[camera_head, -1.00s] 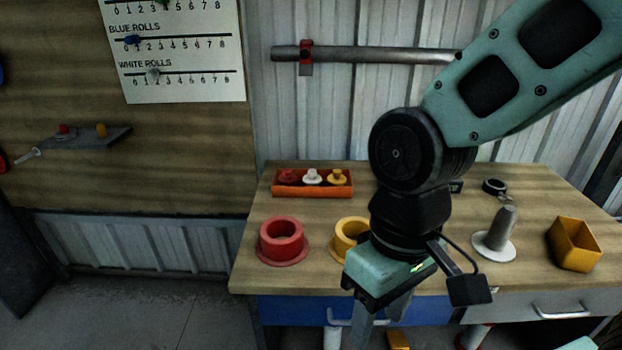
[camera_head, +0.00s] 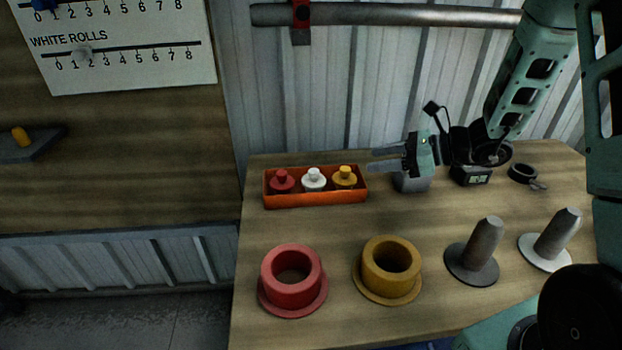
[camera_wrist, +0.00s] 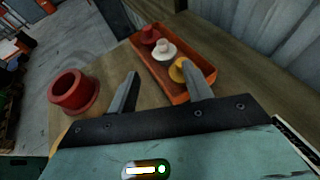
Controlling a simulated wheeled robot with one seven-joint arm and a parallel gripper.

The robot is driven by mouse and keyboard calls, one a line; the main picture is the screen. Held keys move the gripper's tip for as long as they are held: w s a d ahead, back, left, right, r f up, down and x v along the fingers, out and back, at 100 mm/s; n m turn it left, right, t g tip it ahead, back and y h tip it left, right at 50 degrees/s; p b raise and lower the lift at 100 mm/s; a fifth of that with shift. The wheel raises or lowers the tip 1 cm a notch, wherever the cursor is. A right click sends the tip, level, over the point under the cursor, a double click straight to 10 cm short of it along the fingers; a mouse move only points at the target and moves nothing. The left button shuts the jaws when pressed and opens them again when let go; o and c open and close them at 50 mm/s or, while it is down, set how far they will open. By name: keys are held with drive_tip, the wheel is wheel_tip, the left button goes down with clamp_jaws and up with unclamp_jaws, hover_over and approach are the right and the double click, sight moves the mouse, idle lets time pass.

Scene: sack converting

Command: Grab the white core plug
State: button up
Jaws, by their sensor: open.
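The white core plug (camera_head: 314,180) stands upright in the middle of an orange tray (camera_head: 316,199) at the back of the bench, between a red plug (camera_head: 282,181) and a yellow plug (camera_head: 345,177). My gripper (camera_head: 372,160) is open and empty, just right of the tray, fingers pointing left toward it. In the wrist view the white plug (camera_wrist: 163,49) shows beyond the fingers (camera_wrist: 163,78), in the tray (camera_wrist: 150,65). The right finger there partly overlaps the yellow plug (camera_wrist: 179,69).
A red flanged ring (camera_head: 293,278) and a yellow flanged ring (camera_head: 389,269) stand in front of the tray. Two grey pegs on round bases, one dark (camera_head: 482,250) and one white (camera_head: 551,239), stand at right.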

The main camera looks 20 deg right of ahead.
approach(316, 171)
drive_tip(key=x, duration=0.1)
drive_tip(key=p+x, duration=0.1)
drive_tip(key=x, duration=0.1)
drive_tip(key=shift+w+a+r, duration=0.15)
drive_tip(key=shift+a+r, duration=0.15)
drive_tip(key=shift+a, duration=0.15)
drive_tip(key=shift+d+f+p+x, duration=0.1)
drive_tip(key=shift+f+p+x, duration=0.05)
drive_tip(key=shift+x, duration=0.75)
drive_tip(key=shift+d+f+p+x, duration=0.1)
drive_tip(key=shift+p+x, duration=0.1)
drive_tip(key=shift+x, duration=0.7)
drive_tip(key=shift+d+f+p+x, duration=0.1)
drive_tip(key=shift+f+p+x, duration=0.05)
drive_tip(key=shift+x, duration=0.75)
drive_tip(key=shift+w, duration=0.1)
drive_tip(key=c, duration=1.1)
